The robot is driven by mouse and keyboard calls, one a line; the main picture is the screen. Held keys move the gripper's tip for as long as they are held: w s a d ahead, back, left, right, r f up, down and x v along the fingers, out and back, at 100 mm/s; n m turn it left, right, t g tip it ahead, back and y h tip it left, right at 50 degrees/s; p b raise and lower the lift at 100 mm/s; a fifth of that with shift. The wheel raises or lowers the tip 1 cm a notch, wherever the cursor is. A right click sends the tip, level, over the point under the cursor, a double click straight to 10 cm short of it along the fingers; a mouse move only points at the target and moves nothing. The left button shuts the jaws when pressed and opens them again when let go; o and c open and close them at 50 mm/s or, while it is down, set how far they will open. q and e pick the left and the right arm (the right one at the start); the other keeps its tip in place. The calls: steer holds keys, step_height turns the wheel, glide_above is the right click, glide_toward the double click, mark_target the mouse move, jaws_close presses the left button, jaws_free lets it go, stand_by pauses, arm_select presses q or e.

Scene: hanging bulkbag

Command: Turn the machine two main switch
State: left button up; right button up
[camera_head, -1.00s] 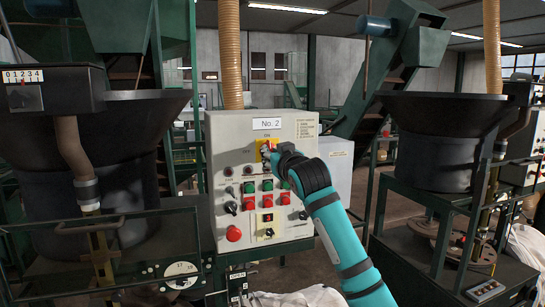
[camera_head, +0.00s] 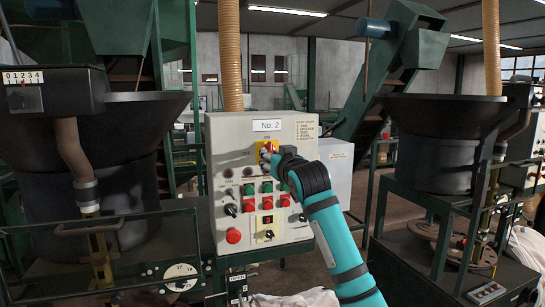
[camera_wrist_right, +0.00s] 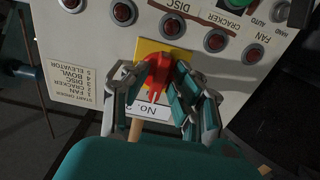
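The machine two control panel (camera_head: 225,205) is a pale box with a "No. 2" label (camera_head: 267,125). Its main switch has a red handle (camera_head: 267,147) on a yellow plate, near the top middle of the panel. My right gripper (camera_head: 270,152) is at this switch, its arm coming up from the lower right. In the right wrist view, the red handle (camera_wrist_right: 158,75) stands between the two fingertips of the right gripper (camera_wrist_right: 159,78), on the yellow plate (camera_wrist_right: 150,48). The fingertips appear closed against its sides. My left gripper is not in view.
Below the switch are several green and red buttons and a large red knob (camera_head: 233,236). A dark hopper (camera_head: 440,140) stands on the right and another (camera_head: 100,150) on the left, with green railings around. A beige hose (camera_head: 230,60) hangs behind the panel.

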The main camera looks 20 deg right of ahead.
steer(key=shift+o, duration=0.6)
steer(key=shift+r, duration=0.15)
steer(key=shift+s, duration=0.1)
steer(key=s, duration=1.1)
steer(key=shift+s+d, duration=0.25)
steer(key=shift+s, duration=0.15)
